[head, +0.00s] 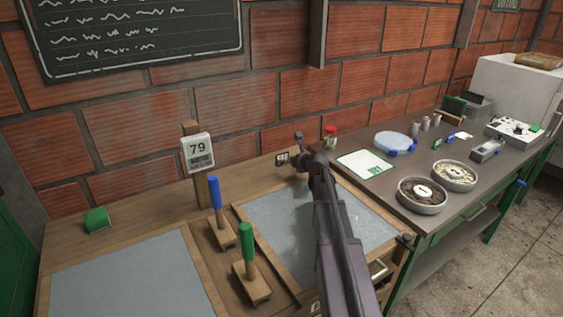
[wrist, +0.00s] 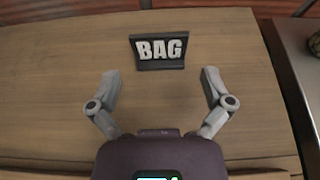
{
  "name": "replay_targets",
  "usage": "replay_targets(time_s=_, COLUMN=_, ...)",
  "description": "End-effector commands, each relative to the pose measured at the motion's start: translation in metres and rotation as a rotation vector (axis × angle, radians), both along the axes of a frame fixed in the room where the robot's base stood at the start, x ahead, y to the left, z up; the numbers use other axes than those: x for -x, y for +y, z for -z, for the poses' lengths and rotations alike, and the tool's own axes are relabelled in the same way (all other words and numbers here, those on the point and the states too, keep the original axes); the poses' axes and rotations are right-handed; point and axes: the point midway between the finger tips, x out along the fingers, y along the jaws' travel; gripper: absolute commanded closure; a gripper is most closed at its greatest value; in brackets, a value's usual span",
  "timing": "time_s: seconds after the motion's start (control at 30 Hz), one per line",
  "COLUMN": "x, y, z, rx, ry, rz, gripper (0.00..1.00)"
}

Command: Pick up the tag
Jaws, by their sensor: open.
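A small dark tag with white letters reading BAG (wrist: 160,52) stands upright on the wooden bench top in the wrist view. In the head view it is a small dark plate (head: 282,158) at the back of the bench, close to the gripper. My gripper (wrist: 161,76) is open and empty. Its two grey fingers are spread wider than the tag, with one tip to the lower left and one to the lower right of it. The tag lies just beyond the fingertips, roughly centred between them, and no contact shows. In the head view my gripper (head: 296,150) is partly hidden by my arm.
A sign reading 79 (head: 198,153) on a post, a blue-handled lever (head: 215,194) and a green-handled lever (head: 247,243) stand left of my arm. The grey-topped table (head: 460,205) at right holds bowls and small items. A brick wall (head: 250,115) is behind.

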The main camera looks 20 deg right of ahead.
Motion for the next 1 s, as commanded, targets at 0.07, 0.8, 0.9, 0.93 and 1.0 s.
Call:
replay_targets(time_s=0.07, x=-0.003, y=0.001, z=0.001, rx=0.0, ry=0.0, rz=-0.001, gripper=0.0)
replay_targets(time_s=0.8, x=-0.049, y=0.011, z=0.015, rx=0.001, ry=0.0, rz=-0.001, gripper=0.0)
replay_targets(time_s=0.9, x=-0.049, y=0.011, z=0.015, rx=0.001, ry=0.0, rz=-0.001, gripper=0.0)
replay_targets(time_s=0.93, x=-0.049, y=0.011, z=0.015, rx=0.0, ry=0.0, rz=-0.002, gripper=0.0)
replay_targets(time_s=1.0, x=-0.049, y=0.011, z=0.015, rx=0.0, ry=0.0, rz=-0.002, gripper=0.0)
